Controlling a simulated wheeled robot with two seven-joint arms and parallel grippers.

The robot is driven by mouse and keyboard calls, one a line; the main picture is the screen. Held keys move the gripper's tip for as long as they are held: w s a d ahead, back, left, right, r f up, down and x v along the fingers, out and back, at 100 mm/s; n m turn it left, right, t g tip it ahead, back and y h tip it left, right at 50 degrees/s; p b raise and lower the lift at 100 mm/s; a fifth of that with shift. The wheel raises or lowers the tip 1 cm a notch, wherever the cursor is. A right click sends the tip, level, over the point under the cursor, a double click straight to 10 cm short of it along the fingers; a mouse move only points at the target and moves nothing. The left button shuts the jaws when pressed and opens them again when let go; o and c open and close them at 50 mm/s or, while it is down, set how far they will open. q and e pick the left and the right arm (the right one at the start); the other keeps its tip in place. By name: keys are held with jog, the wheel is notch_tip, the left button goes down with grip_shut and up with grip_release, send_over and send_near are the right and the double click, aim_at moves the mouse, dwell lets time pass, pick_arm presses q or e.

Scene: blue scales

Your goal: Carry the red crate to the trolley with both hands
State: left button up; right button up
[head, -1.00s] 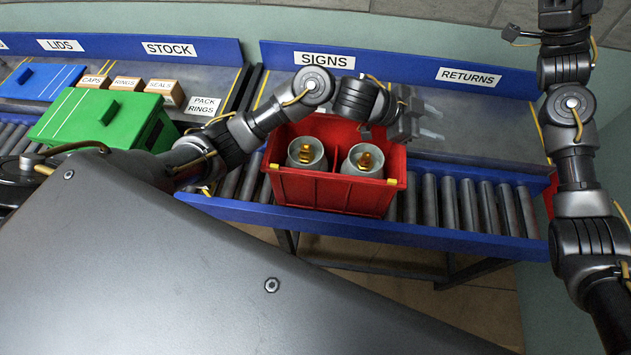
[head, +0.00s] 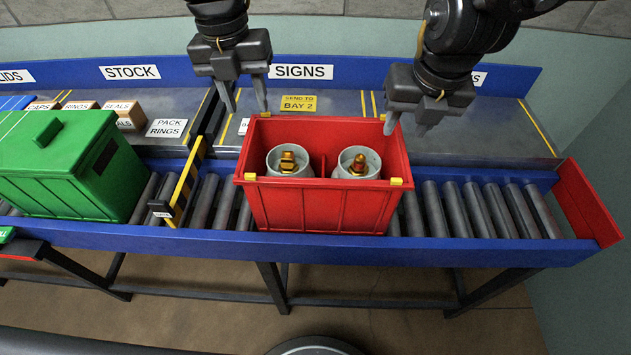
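The red crate (head: 320,208) stands upright on the roller conveyor, with a divider and yellow corner tabs. It holds two grey round pots with brass-coloured fittings, a left one (head: 274,164) and a right one (head: 343,164). My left gripper (head: 246,106) points down with fingers apart, over the crate's far left corner. My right gripper (head: 406,130) points down with fingers apart, over the crate's right wall near its far end. Both look empty; whether any fingertip touches the crate is unclear. I cannot identify a trolley in view.
A green lidded box (head: 60,175) sits left on the rollers, beyond a yellow-black striped barrier (head: 184,192). A red end plate (head: 590,200) closes the conveyor's right end. Rollers right of the crate are clear. A SEND TO BAY 2 sign (head: 299,104) stands behind the crate.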

aim_at(247, 144)
jog(key=shift+d+h, duration=0.3)
jog(key=shift+d, duration=0.55)
pick_arm(q)
jog(key=shift+s+a+y, duration=0.3)
jog(key=shift+a, duration=0.45)
pick_arm(e)
jog(key=shift+d, duration=0.1)
pick_arm(q)
jog(key=shift+a+f, duration=0.1)
jog(key=shift+f, duration=0.45)
pick_arm(e)
jog(key=shift+w+f, duration=0.15)
jog(key=shift+f, duration=0.4)
pick_arm(q)
notch_tip(247, 144, down, 10)
jog(key=shift+r, duration=0.15)
pick_arm(e)
jog(key=x, duration=0.9)
jog(key=shift+w+f, duration=0.25)
jog(key=shift+f, duration=0.05)
pick_arm(q)
jog(key=shift+c, duration=0.3)
pick_arm(e)
jog(key=shift+c, duration=0.3)
pick_arm(q)
grip_shut()
pick_arm(e)
grip_shut()
